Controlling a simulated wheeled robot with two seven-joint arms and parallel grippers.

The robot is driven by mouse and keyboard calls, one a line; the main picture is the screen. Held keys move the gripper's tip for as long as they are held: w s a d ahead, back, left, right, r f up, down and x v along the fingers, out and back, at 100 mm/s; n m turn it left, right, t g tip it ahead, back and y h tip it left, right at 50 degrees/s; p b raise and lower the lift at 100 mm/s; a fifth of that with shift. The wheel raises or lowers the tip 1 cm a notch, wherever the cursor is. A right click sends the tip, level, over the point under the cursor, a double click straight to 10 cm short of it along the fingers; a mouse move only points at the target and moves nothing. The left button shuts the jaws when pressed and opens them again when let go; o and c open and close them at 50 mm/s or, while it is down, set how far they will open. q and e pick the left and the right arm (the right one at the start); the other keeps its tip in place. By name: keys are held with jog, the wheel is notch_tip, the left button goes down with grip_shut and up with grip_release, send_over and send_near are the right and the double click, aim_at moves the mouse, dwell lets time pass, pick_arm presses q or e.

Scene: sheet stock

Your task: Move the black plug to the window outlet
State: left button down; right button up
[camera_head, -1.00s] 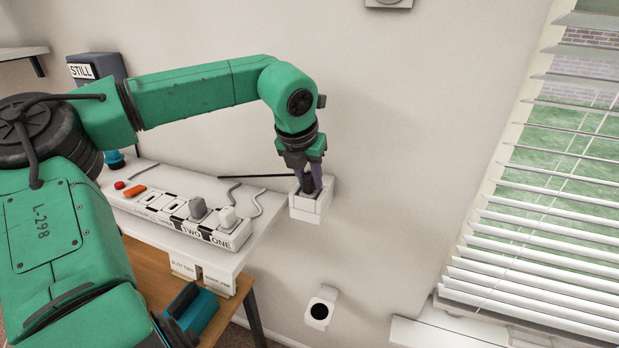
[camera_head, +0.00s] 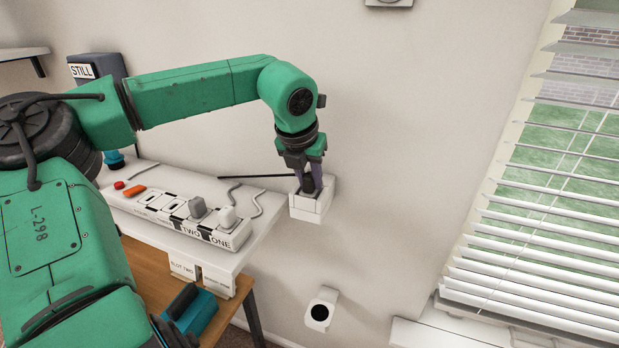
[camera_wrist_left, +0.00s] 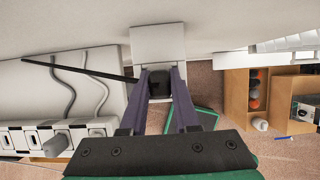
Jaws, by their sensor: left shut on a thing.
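The black plug (camera_wrist_left: 159,84) is between the fingers of my left gripper (camera_head: 311,185), which is shut on it. In the head view the plug is mostly hidden by the fingers. It is at the top of a white outlet box (camera_head: 311,208) on the wall, left of the window (camera_head: 560,170); whether it is fully seated cannot be told. In the left wrist view the fingers (camera_wrist_left: 160,88) hold the plug against the white box (camera_wrist_left: 157,42). A black cord (camera_head: 250,177) runs left from there. My right gripper is not in view.
A white power strip (camera_head: 180,214) with grey and white plugs lies on a shelf (camera_head: 250,246) left of the outlet. A second white wall fitting (camera_head: 331,295) with a dark round opening is lower down. Bare wall lies between the outlet and the blinds.

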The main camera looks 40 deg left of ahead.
pick_arm(q)
jog(key=c, duration=0.6)
grip_release()
jog(key=shift+s+f, duration=0.15)
jog(key=shift+f, duration=0.15)
jog(key=shift+d, duration=0.25)
jog(key=shift+a, duration=0.1)
